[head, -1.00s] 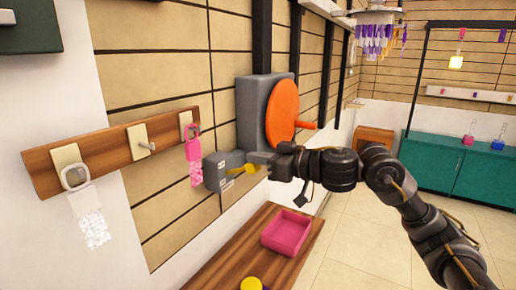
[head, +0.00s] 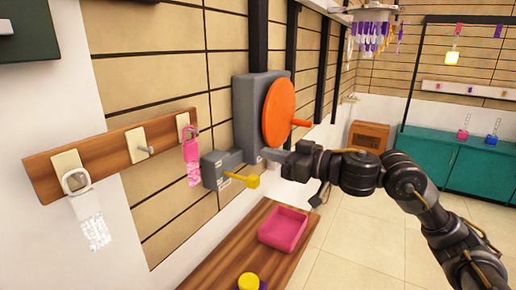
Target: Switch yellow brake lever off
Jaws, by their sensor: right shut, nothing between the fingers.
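The yellow brake lever (head: 243,179) sticks out from a small grey box (head: 217,170) beside the larger grey housing on the wall. It points right and slightly down, with its knob end free. My right gripper (head: 270,154) is shut and empty, just above and to the right of the lever knob, in front of the housing's lower part. A gap shows between its fingertips and the lever. My left gripper is out of view.
An orange wheel (head: 280,112) with a handle is on the grey housing (head: 246,112) above. Below, a wooden bench (head: 228,265) holds a pink tray (head: 283,230) and a yellow knob-like thing (head: 248,281). A wooden rack (head: 105,149) with hanging tags is at left.

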